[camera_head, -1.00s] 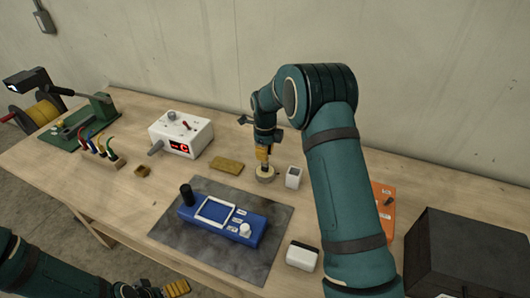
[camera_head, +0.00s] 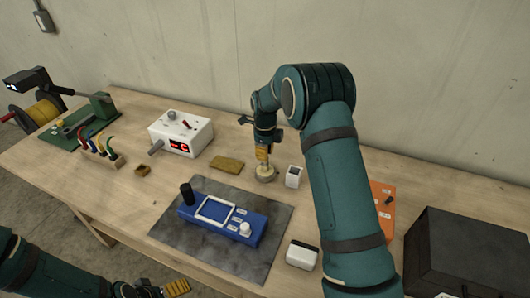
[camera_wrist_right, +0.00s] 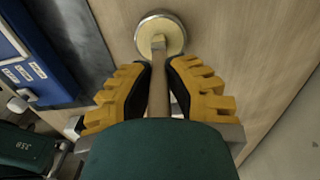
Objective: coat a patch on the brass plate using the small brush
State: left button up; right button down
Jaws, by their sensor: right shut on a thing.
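The small brush (camera_wrist_right: 158,82) has a pale wooden handle, and my right gripper (camera_wrist_right: 160,72) is shut on it. The brush points down at a round tin (camera_wrist_right: 160,34) with a metal rim and cream contents. Its lower end overlaps the tin, but I cannot tell how deep it sits. In the head view my right gripper (camera_head: 262,151) is just above the tin (camera_head: 265,174). The brass plate (camera_head: 227,164) lies flat on the bench, left of the tin. My left gripper (camera_head: 165,290) is at the bottom edge, partly cut off; its opening is unclear.
A blue device (camera_head: 222,216) lies on a grey mat (camera_head: 260,255) in front. A white box (camera_head: 293,176) stands close right of the tin. A white instrument (camera_head: 181,133) is behind left, and a black box (camera_head: 470,250) at right. Bare bench lies around the plate.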

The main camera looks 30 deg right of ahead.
jog(key=shift+r+p, duration=2.5)
jog(key=shift+r, duration=1)
jog(key=shift+f, duration=0.1)
